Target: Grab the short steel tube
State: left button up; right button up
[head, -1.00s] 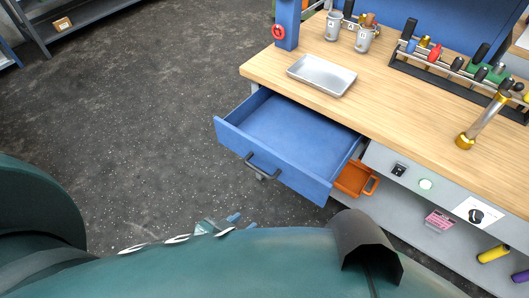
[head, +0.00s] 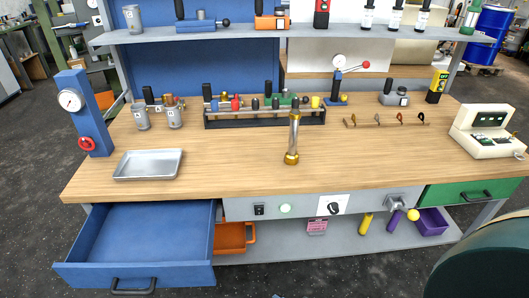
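A steel tube with brass-coloured ends (head: 294,136) stands upright near the middle of the wooden workbench (head: 235,160). Its wider brass foot rests on the bench top. Its upper end overlaps the tool rack behind it in the head view. No other steel tube stands out on the bench top. Neither of my grippers shows in the head view. Only a dark green rounded part of my own body shows at the lower right.
A metal tray (head: 148,164) lies left of the tube. A tool rack (head: 264,117) stands behind it. An open blue drawer (head: 140,245) juts out at the front left. A cream device (head: 487,131) sits at the right. The bench around the tube's foot is clear.

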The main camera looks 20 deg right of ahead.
aim_at(292, 157)
jog(key=i+l+z, duration=0.1)
jog(key=z, duration=0.75)
jog(key=i+z, duration=0.15)
jog(key=z, duration=0.3)
jog(key=i+z, duration=0.1)
jog(key=z, duration=0.3)
